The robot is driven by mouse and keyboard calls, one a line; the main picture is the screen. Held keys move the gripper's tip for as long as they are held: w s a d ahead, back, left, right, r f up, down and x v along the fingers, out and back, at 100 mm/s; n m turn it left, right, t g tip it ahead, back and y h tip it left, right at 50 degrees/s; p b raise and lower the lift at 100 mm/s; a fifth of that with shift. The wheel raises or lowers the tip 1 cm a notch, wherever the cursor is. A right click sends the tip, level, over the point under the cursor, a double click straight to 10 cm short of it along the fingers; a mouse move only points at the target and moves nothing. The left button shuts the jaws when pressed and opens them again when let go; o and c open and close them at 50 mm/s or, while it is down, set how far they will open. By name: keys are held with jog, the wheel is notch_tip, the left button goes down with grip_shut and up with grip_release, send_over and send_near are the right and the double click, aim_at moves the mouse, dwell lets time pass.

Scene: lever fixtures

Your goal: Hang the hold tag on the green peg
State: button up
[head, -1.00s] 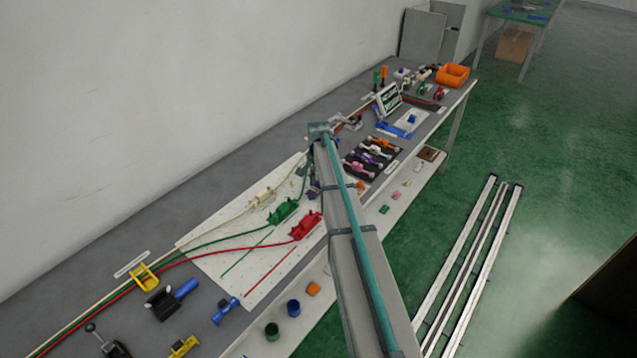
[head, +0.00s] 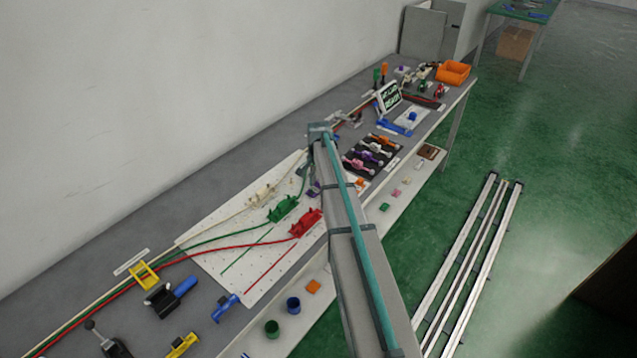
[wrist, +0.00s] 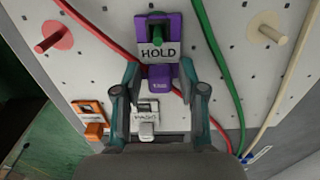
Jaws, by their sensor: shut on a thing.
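The hold tag (wrist: 172,25) is a purple plate with a white HOLD label, seen in the wrist view at top centre. The green peg (wrist: 157,36) shows in the tag's upper opening, with purple around it. I cannot tell how far the tag sits along the peg. My gripper (wrist: 159,84) is shut on the tag's lower purple tab, with one finger on each side.
A red peg (wrist: 50,40) stands on the board at left and a cream peg (wrist: 267,34) at right. Red, green and cream cords run alongside. An orange tag (wrist: 89,112) and a white tag (wrist: 147,113) sit below, near my fingers.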

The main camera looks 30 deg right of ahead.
jog(key=o, duration=1.4)
jog(key=shift+c, duration=0.2)
jog(key=shift+r+p, duration=1.8)
jog(key=shift+r, duration=1.7)
